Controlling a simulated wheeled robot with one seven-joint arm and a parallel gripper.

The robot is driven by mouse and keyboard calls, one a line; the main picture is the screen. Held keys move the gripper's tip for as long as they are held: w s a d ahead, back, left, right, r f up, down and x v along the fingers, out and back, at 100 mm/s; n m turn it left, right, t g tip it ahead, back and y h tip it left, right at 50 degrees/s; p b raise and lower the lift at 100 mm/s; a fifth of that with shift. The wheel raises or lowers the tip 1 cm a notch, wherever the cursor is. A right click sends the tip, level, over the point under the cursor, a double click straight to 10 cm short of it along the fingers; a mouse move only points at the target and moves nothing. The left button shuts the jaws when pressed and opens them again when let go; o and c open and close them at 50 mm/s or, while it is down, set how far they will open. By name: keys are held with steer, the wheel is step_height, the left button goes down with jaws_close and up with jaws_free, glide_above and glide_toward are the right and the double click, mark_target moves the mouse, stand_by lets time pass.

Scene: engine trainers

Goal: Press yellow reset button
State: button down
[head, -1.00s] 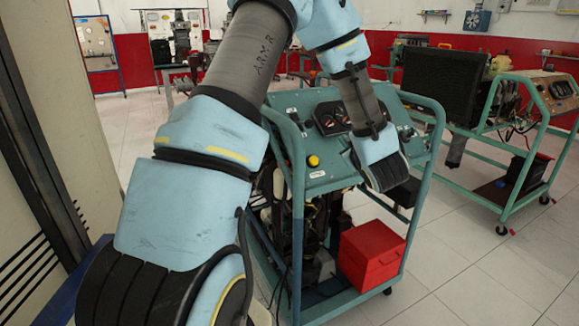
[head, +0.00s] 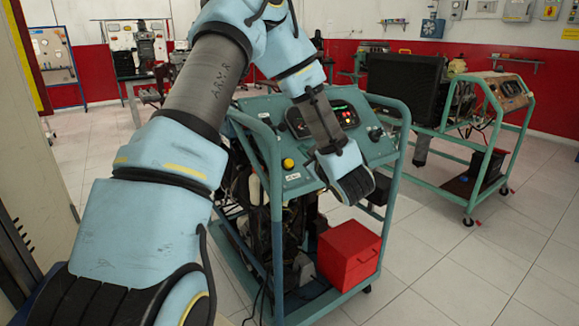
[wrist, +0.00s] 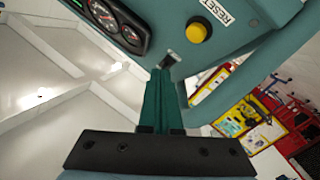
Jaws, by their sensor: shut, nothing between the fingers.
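The yellow reset button (head: 288,163) sits on the lower left of the teal control panel (head: 268,110) of the engine trainer. In the wrist view, the round yellow button (wrist: 196,32) is at upper right of centre, beside a white RESET label (wrist: 218,12). My gripper (wrist: 163,73) shows there as dark green fingers, shut and empty. Their tips lie below and left of the button in the picture, apart from it, by a small grey fitting (wrist: 168,60). In the head view my fingers are hidden; my wrist is right of the button.
Gauges (wrist: 118,18) lie left of the button in the wrist view. A red box (head: 348,255) sits low in the trainer frame. A second trainer with a black radiator (head: 403,88) stands at the right. Open tiled floor (head: 460,280) lies at front right.

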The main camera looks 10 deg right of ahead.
steer(key=shift+w+a+f+b, duration=0.25)
steer(key=shift+w+f+b, duration=0.15)
steer(key=shift+w+f, duration=0.3)
steer(key=shift+w+a+f+b, duration=0.3)
steer(key=shift+w+f+b, duration=0.15)
steer(key=shift+f, duration=0.3)
steer(key=shift+w+a+f+b, duration=0.25)
steer(key=shift+w+f+b, duration=0.15)
steer(key=shift+w+f, duration=0.3)
steer(key=shift+f, duration=0.15)
stand_by(0.4)
steer(key=shift+w+a+f+b, duration=0.1)
steer(key=shift+w+f+b, duration=0.1)
steer(key=shift+b, duration=0.15)
steer(key=shift+w+a+f+b, duration=0.15)
steer(key=shift+w+f+b, duration=0.1)
steer(key=shift+f+b, duration=0.15)
stand_by(0.7)
steer(key=shift+r, duration=0.1)
steer(key=shift+s+d+r+p, duration=0.2)
steer(key=shift+s+r+p, duration=0.25)
steer(key=shift+s+r, duration=0.15)
steer(key=shift+r, duration=0.1)
stand_by(0.3)
steer(key=s+r, duration=0.1)
steer(key=s+d+r+p, duration=0.1)
steer(key=s+r+p, duration=0.1)
steer(key=shift+d+r, duration=0.25)
steer(key=shift+r, duration=0.05)
